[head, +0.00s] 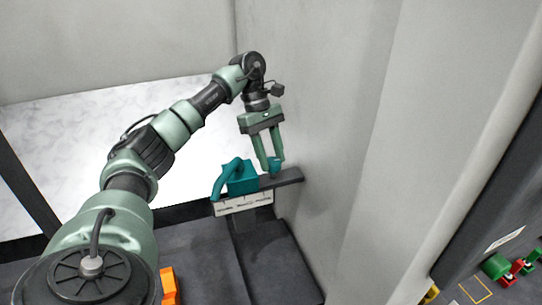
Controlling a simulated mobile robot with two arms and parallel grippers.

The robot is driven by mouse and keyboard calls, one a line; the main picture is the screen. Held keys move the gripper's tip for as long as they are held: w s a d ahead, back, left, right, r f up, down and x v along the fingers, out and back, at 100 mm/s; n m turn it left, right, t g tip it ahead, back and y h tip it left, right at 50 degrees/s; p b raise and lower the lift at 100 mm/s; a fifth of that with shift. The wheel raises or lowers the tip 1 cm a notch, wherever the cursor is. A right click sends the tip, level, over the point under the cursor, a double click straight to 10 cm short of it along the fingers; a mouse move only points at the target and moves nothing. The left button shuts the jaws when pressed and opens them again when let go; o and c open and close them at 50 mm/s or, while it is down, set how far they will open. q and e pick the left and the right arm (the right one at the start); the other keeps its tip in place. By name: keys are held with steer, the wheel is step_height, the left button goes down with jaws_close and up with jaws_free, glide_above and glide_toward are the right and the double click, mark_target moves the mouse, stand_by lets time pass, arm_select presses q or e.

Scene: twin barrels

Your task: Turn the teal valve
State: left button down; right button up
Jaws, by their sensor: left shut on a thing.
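The teal valve (240,180) sits on a dark narrow shelf, with a curved spout-like pipe on its left and a boxy body. Its small teal knob (275,164) is at the right end, by the wall. My left gripper (270,165) points down from above with its fingers shut on this knob. The fingers hide part of the knob. My right gripper is not in view.
The dark shelf (289,177) carries a pale label strip (243,205) along its front. A grey wall (330,130) stands close on the right. An orange object (169,285) is at the bottom. Green and red items (496,266) lie at the far right.

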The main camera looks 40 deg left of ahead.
arm_select(q)
steer(key=c, duration=0.9)
jaws_free()
steer(key=shift+o, duration=0.2)
steer(key=shift+w+a+r, duration=0.1)
steer(key=shift+a+r, duration=0.15)
steer(key=shift+r, duration=0.2)
steer(key=v, duration=0.6)
steer(key=shift+r, duration=0.4)
steer(key=shift+f, duration=0.15)
